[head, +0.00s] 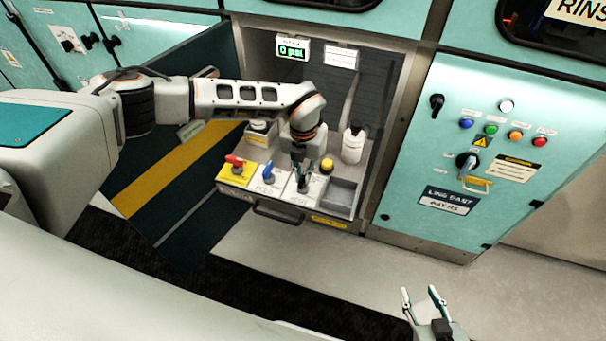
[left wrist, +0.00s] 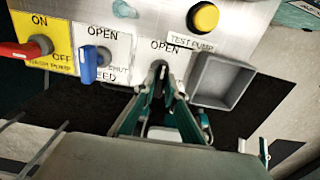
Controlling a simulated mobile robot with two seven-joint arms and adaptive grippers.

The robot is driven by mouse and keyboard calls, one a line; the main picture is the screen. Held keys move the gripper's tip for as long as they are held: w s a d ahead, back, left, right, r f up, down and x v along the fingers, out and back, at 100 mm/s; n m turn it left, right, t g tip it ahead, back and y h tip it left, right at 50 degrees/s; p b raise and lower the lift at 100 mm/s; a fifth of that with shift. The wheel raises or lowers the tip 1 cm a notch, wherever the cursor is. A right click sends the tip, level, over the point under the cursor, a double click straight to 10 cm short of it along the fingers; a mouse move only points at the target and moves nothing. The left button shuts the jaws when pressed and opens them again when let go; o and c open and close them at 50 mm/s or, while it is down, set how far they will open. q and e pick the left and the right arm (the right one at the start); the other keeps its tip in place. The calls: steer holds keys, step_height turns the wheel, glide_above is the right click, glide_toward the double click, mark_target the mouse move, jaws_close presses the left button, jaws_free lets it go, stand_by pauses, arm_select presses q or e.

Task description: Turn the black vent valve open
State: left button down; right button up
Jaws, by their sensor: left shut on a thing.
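The vent valve's white plate (left wrist: 133,52), marked OPEN, is on the sloped panel between the blue valve and the grey box. My left gripper (head: 302,180) reaches down onto this plate from above. In the left wrist view my left gripper (left wrist: 161,84) is shut around the black vent valve (left wrist: 159,66). The fingers hide most of its handle, so its exact angle is hard to tell. My right gripper (head: 425,303) is open and empty at the bottom of the head view, away from the panel.
A red valve (head: 235,161) and a blue valve (head: 268,172) stand left of the vent valve. A yellow button (head: 327,165) and a grey box (head: 343,192) are to the right. A white bottle (head: 353,146) stands behind.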

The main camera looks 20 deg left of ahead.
mark_target(303, 177)
arm_select(q)
steer(key=c, duration=2.1)
jaws_free()
step_height(303, 177, up, 12)
steer(key=shift+r, duration=0.1)
